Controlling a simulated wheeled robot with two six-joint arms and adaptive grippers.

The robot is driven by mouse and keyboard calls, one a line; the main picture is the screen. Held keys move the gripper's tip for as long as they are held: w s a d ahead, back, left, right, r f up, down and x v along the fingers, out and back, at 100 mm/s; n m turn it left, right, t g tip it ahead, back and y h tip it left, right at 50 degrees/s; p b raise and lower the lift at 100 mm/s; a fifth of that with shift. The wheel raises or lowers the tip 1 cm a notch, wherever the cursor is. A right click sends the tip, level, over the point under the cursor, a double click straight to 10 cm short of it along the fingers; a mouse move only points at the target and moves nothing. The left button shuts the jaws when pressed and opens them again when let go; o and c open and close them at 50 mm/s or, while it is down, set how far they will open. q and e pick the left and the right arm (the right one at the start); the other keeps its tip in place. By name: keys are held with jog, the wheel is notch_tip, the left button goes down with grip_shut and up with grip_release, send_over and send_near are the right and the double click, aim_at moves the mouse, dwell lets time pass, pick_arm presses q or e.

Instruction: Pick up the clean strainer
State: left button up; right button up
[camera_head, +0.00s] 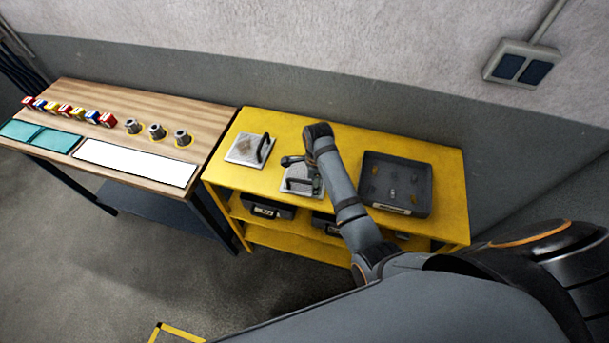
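Two flat, square metal strainers with dark handles lie on the yellow bench (408,143). The left strainer (241,151) is in the open, with some brownish tint on its face. The right strainer (297,187) looks plain grey and is partly hidden by my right arm. I cannot tell for certain which one is clean. My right gripper (289,161) is just above the far edge of the right strainer, close to its handle. Its fingers are too small and too hidden to show whether they are open or touching. My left gripper is not in view.
A dark tray (417,203) with small bits in it stands right of my forearm. Dark cases (267,208) sit on the shelf below. A wooden table (150,107) at left holds colored blocks, metal fittings and a white mat (137,163). A wall rises behind.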

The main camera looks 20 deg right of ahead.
jog(key=shift+f, duration=0.95)
grip_shut()
jog(key=shift+w+r, duration=0.1)
